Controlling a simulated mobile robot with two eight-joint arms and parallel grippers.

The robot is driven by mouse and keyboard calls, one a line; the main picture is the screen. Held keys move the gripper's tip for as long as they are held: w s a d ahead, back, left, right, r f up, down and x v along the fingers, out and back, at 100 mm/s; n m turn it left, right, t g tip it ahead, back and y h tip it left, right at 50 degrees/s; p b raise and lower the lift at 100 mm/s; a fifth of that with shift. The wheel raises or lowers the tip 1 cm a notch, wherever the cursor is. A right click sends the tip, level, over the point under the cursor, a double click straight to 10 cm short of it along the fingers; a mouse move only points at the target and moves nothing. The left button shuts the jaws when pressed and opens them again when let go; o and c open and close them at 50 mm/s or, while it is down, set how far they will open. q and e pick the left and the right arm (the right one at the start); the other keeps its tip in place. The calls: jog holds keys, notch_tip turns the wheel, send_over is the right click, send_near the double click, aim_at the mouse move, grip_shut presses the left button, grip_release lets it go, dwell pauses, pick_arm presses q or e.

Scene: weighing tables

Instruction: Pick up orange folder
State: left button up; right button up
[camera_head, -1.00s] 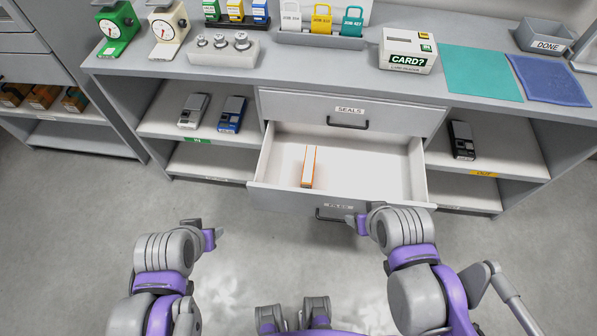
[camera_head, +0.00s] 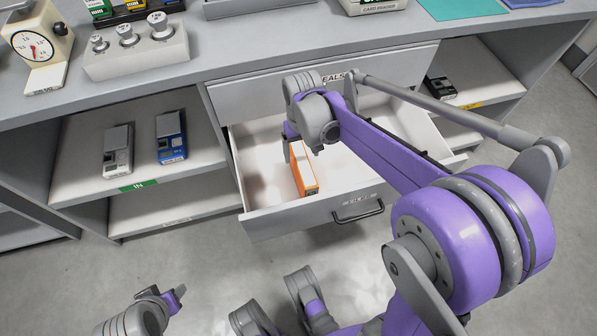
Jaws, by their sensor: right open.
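The orange folder (camera_head: 304,172) stands on its narrow edge inside the open white-floored drawer (camera_head: 350,186), near the drawer's front. My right gripper (camera_head: 302,152) is over the drawer, pointing down at the folder's upper part. Its jaws are open, and one finger shows on the folder's left side. The arm hides the other finger and the drawer's right part. Whether the fingers touch the folder cannot be told. My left gripper (camera_head: 176,296) is low at the bottom left, away from the drawer; its jaws are not clear.
The drawer front with its black handle (camera_head: 358,212) sticks out over the floor. The shut seals drawer (camera_head: 262,92) and counter edge lie just above. Shelves left hold a grey device (camera_head: 117,150) and a blue device (camera_head: 171,137). A black device (camera_head: 440,88) is right.

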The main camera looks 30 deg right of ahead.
aim_at(303, 168)
notch_tip(303, 168, down, 3)
jog(key=shift+s+d+r+b, duration=0.1)
jog(key=shift+r+b, duration=0.1)
jog(key=shift+b, duration=0.1)
notch_tip(303, 168, down, 6)
jog(key=shift+r+b, duration=0.1)
jog(key=shift+b, duration=1)
jog(key=shift+r, duration=0.1)
grip_shut()
